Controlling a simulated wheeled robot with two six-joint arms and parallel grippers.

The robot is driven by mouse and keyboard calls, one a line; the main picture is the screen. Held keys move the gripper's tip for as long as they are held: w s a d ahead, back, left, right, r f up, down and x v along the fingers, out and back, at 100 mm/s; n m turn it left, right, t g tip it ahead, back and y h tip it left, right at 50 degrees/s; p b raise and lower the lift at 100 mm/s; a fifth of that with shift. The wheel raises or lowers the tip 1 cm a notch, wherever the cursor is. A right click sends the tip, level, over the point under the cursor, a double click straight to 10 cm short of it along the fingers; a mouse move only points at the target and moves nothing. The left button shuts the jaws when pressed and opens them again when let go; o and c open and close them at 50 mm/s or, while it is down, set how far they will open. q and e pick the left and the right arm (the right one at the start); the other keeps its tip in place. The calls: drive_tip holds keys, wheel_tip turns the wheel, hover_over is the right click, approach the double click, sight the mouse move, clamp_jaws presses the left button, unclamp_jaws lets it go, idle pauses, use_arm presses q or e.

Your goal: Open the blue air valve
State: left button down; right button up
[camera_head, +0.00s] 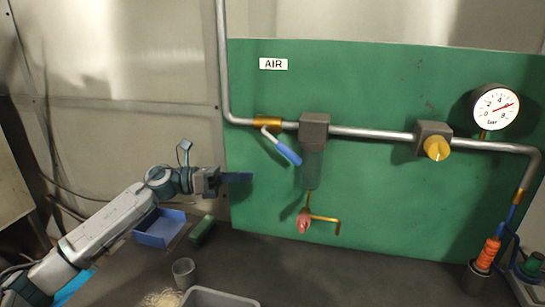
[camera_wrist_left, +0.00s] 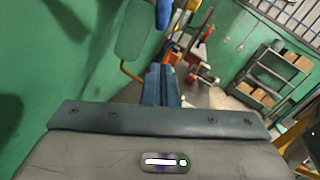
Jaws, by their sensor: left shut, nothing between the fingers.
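The air valve has a brass body (camera_head: 267,123) on the grey pipe and a lever with a blue grip (camera_head: 288,152). The lever slants down and to the right, at an angle to the pipe. My left gripper (camera_head: 240,177) is shut and empty, below and to the left of the blue grip, apart from it in the picture. In the left wrist view the shut blue fingers (camera_wrist_left: 161,85) point ahead, and the blue grip (camera_wrist_left: 163,14) shows at the top edge, above them. My right gripper is not in view.
A filter with a green bowl (camera_head: 312,168) hangs right of the lever, with a red and brass drain tap (camera_head: 304,221) below. A yellow knob (camera_head: 437,149) and a gauge (camera_head: 495,107) are farther right. A blue bin (camera_head: 160,229), cup (camera_head: 183,272) and grey tray (camera_head: 222,298) stand on the bench.

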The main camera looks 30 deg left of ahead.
sight(282, 144)
use_arm(q)
drive_tip(key=w+d+r+p, duration=0.3)
drive_tip(key=w+d+p, duration=0.2)
drive_tip(key=p, duration=0.1)
drive_tip(key=shift+d, duration=0.4)
drive_tip(key=shift+w+d+r+n+t+h+b, duration=0.25)
drive_tip(key=shift+d+r+n+t+h+b, duration=0.4)
drive_tip(key=shift+b, duration=1.55)
drive_tip(key=shift+w+d+r+n+t+h+b, duration=0.25)
drive_tip(key=shift+d+r+t+h+b, duration=0.65)
drive_tip(key=shift+b, duration=1.25)
drive_tip(key=shift+d, duration=0.2)
drive_tip(key=shift+f, duration=0.1)
